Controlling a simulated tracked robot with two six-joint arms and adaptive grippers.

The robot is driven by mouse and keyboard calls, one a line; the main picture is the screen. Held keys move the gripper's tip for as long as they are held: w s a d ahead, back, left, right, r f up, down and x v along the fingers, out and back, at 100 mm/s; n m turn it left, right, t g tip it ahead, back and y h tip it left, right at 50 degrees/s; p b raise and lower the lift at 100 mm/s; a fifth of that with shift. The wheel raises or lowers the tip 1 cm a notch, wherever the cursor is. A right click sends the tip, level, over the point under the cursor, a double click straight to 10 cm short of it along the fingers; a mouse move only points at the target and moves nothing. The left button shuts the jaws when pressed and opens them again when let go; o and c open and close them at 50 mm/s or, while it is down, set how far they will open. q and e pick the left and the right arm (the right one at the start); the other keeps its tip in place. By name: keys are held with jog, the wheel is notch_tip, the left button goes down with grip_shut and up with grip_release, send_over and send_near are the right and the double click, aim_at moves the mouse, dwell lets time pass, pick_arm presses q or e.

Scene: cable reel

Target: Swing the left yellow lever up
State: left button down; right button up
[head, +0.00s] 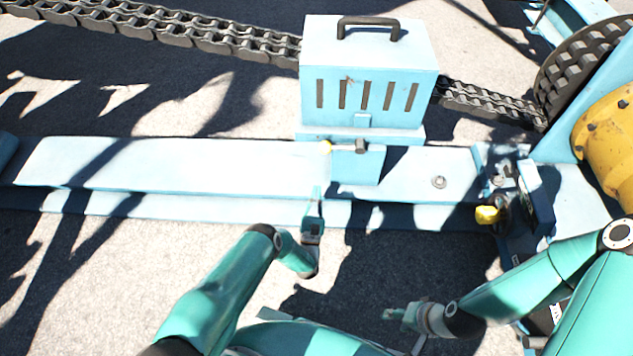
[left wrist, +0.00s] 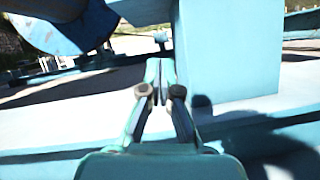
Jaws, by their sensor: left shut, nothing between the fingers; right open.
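In the left wrist view the shut fingers (left wrist: 160,68) point ahead beside a light blue upright face (left wrist: 230,50); no yellow shows there. My right gripper (head: 389,313) is open and empty over the ground.
A vented blue box (head: 368,75) with a dark handle stands behind the block. A second yellow lever (head: 487,214) sits at the right. The long blue beam (head: 170,165) is bare to the left. A heavy chain (head: 170,27) runs behind, towards the reel (head: 575,65).

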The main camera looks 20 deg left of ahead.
aim_at(340, 148)
pick_arm(q)
jog(key=w+r, duration=0.7)
jog(key=shift+w+a+r, duration=0.2)
jog(key=shift+a+r, duration=0.1)
jog(key=shift+r, duration=0.05)
